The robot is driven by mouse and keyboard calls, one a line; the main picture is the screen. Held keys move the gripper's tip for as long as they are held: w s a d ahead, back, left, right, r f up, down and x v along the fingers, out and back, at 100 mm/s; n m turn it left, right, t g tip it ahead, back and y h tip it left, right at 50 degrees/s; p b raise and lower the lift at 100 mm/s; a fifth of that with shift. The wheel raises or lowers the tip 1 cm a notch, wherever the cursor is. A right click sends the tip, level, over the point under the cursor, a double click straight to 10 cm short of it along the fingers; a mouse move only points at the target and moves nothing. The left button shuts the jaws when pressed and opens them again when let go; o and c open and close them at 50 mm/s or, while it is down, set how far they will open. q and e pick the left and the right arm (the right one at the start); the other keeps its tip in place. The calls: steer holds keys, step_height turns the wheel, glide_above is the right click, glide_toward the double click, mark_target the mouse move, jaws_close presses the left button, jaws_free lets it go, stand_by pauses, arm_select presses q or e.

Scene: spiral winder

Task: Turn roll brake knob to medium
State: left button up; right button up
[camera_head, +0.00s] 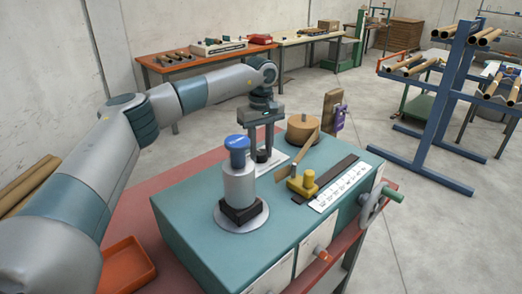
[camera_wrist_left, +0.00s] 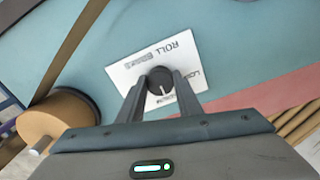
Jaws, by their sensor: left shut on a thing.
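The roll brake knob (camera_wrist_left: 160,80) is small, round and black, with a white pointer line. In the left wrist view the line points down toward the gripper's palm. The knob sits on a white label plate (camera_wrist_left: 125,76) reading "ROLL BRAKE". Its smaller lettering is partly hidden, so I cannot tell which mark the pointer meets. My left gripper (camera_wrist_left: 158,88) is shut on the knob, one finger on each side. In the head view the left gripper (camera_head: 263,154) points down at the teal machine top (camera_head: 185,205). My right gripper is not in view.
A grey cylinder with a blue cap (camera_head: 239,186) stands in front of the gripper. A wooden roll (camera_head: 303,128), a wooden stick and a yellow block (camera_head: 302,184) are to its right. A handwheel (camera_head: 372,206) is on the machine's right side.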

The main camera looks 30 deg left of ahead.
mark_target(261, 152)
arm_select(q)
steer(key=o, duration=1)
steer(key=shift+o, duration=0.2)
steer(key=shift+r, duration=0.1)
steer(key=shift+r, duration=0.45)
step_height(261, 152, up, 5)
steer(key=shift+r+b, duration=0.2)
steer(key=shift+b, duration=0.5)
step_height(261, 152, up, 11)
steer(key=shift+b, duration=0.45)
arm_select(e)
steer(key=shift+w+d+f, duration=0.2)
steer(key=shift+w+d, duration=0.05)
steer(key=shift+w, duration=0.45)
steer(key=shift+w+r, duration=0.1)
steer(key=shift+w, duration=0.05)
